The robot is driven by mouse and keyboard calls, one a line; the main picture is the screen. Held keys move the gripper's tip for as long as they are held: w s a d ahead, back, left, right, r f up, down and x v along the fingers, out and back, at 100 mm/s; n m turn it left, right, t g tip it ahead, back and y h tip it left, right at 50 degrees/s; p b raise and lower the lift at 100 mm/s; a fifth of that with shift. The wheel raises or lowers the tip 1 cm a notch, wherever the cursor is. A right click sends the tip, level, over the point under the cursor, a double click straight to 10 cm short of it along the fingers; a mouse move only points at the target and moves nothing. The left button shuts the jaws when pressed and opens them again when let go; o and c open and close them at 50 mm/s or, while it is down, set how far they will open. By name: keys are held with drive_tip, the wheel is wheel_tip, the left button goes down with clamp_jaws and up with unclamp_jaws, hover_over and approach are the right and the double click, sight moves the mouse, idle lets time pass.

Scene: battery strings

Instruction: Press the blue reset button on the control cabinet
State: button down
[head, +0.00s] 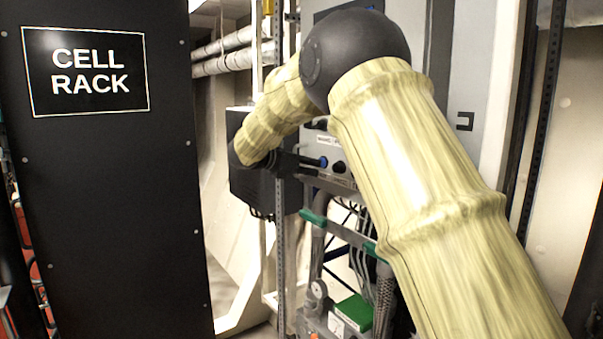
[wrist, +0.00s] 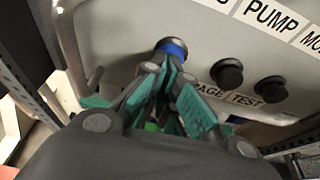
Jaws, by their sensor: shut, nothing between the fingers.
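In the head view my gripper (head: 312,163) reaches in from the left, close to the button. I cannot tell whether the tips touch it.
Two black knobs (wrist: 228,74) (wrist: 271,89) are right of the button, near labels reading "PUMP" and "TEST". A black cell rack (head: 110,200) stands at the left. A dark box (head: 250,190) is behind my wrist. Pipes and a green-handled rail (head: 340,232) lie below the panel.

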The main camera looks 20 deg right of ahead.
drive_tip(key=shift+s+d+r, duration=0.1)
drive_tip(key=shift+s+d, duration=0.05)
drive_tip(key=shift+d, duration=0.3)
drive_tip(key=shift+s+a+f+b, duration=0.1)
drive_tip(key=shift+a+f+b, duration=0.1)
drive_tip(key=shift+a+b, duration=0.35)
drive_tip(key=b+v, duration=0.6)
drive_tip(key=v, duration=0.7)
drive_tip(key=shift+a+f+b, duration=0.25)
drive_tip(key=shift+a+b, duration=0.05)
drive_tip(key=shift+a, duration=0.05)
